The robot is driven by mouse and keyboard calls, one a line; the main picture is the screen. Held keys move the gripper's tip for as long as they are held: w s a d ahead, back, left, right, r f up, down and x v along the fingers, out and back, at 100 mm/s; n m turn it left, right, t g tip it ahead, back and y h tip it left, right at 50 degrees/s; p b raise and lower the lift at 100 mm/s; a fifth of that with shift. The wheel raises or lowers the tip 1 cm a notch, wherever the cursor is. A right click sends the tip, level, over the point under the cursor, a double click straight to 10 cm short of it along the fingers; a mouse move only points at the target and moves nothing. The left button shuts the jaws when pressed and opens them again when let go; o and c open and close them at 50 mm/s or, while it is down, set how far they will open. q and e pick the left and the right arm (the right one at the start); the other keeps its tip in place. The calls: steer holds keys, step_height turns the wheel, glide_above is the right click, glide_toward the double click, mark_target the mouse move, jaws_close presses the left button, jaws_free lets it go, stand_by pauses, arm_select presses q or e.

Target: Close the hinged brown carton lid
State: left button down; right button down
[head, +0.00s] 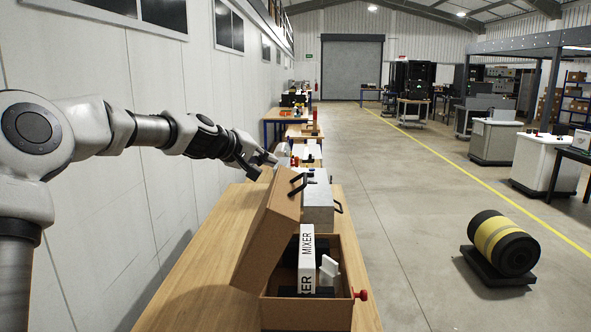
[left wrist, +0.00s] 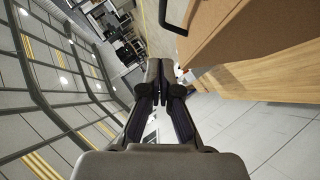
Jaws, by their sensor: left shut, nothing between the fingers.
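The brown carton (head: 307,315) stands on the wooden table with its hinged lid (head: 268,240) raised and leaning to the left. A white box marked MIXER (head: 306,262) shows inside the open carton. A black handle (head: 297,184) sits at the lid's upper edge. My left gripper (head: 272,161) is shut and empty, above and beyond the lid's top edge, apart from it as far as I can tell. In the left wrist view, the shut fingers (left wrist: 161,75) point away, and the brown lid (left wrist: 225,35) with its black handle shows at the upper right. My right gripper is not in view.
The wooden table (head: 190,290) runs along the white wall at left. A grey metal case (head: 319,203) stands behind the carton. A red knob (head: 361,295) is at the carton's right. A black-and-yellow roll (head: 503,243) lies on the floor at right. The aisle is clear.

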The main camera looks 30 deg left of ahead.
arm_select(q)
steer(key=p, duration=0.1)
glide_above(280, 187)
step_height(280, 187, down, 3)
steer(key=shift+w+r, duration=0.1)
steer(key=shift+r, duration=0.1)
steer(key=shift+w+d+f, duration=0.5)
steer(key=shift+d+f, duration=0.15)
steer(key=shift+d, duration=0.2)
steer(key=shift+w+d+f, duration=0.45)
steer(key=shift+d+f, duration=0.2)
steer(key=shift+d, duration=0.15)
